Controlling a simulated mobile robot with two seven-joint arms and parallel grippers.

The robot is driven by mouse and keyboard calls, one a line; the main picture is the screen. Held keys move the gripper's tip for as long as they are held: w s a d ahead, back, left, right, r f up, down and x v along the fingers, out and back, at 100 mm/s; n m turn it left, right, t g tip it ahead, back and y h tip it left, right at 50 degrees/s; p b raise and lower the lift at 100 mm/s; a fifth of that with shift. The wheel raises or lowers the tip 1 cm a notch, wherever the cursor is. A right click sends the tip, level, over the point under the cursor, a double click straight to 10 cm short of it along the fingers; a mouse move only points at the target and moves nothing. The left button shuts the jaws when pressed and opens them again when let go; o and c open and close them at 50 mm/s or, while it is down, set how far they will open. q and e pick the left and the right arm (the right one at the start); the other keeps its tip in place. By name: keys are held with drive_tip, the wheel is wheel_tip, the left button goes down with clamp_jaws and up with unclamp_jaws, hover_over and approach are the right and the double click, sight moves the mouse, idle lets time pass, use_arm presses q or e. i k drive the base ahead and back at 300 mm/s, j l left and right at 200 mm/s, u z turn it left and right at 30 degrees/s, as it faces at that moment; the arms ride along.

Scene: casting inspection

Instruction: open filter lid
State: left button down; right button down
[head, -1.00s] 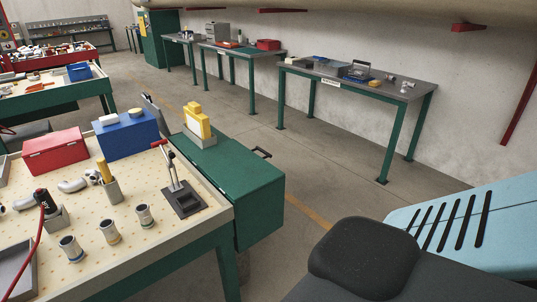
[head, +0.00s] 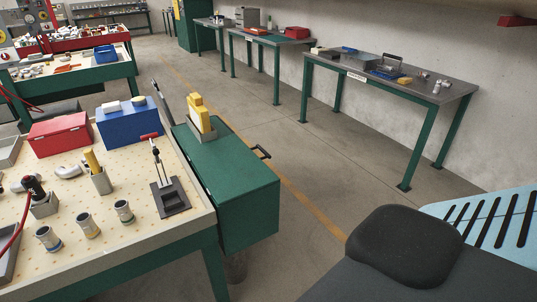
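I cannot tell for sure which thing is the filter lid. On the far right table (head: 455,92) stands a grey metal box (head: 363,62), with a dark upright panel (head: 391,62) beside or behind it; both are too small to read clearly. A green chest (head: 235,185) with a flat top and a dark handle stands against the right side of the near workbench. Neither of my grippers is in view, so nothing shows in or near them.
The near workbench (head: 130,205) holds a red box (head: 59,134), a blue box (head: 128,128), a dark-based stand (head: 170,197) and several metal cups. Bare floor (head: 325,175) lies between it and the far tables. A dark rounded block and pale blue slotted panel fill the lower right.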

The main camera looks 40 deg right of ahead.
sight(230, 169)
drive_tip(key=l, duration=0.6)
drive_tip(key=k+l+u, duration=0.1)
drive_tip(key=l, duration=1.15)
drive_tip(key=l+u, duration=0.1)
drive_tip(key=l, duration=1.5)
